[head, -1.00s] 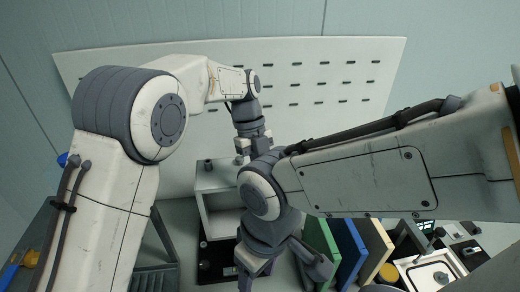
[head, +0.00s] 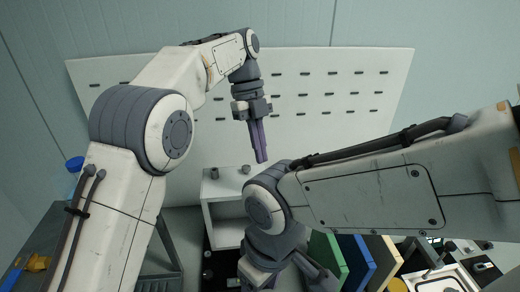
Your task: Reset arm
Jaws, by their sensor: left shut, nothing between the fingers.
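My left gripper (head: 261,153) hangs in front of the perforated white panel (head: 322,95), its long purple fingers pointing down. The fingers are together with nothing between them. It is above a small white open-fronted shelf box (head: 208,212) and clear of it. My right arm comes in from the right and bends down at the middle. The end of my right gripper (head: 285,280) is at the bottom edge, partly cut off, so its fingers cannot be judged.
Green (head: 322,252), blue (head: 356,260) and tan (head: 387,262) upright boards stand right of my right wrist. A metal tray (head: 438,281) lies at the lower right. A blue-capped bottle (head: 74,168) is at the left. The space before the panel is free.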

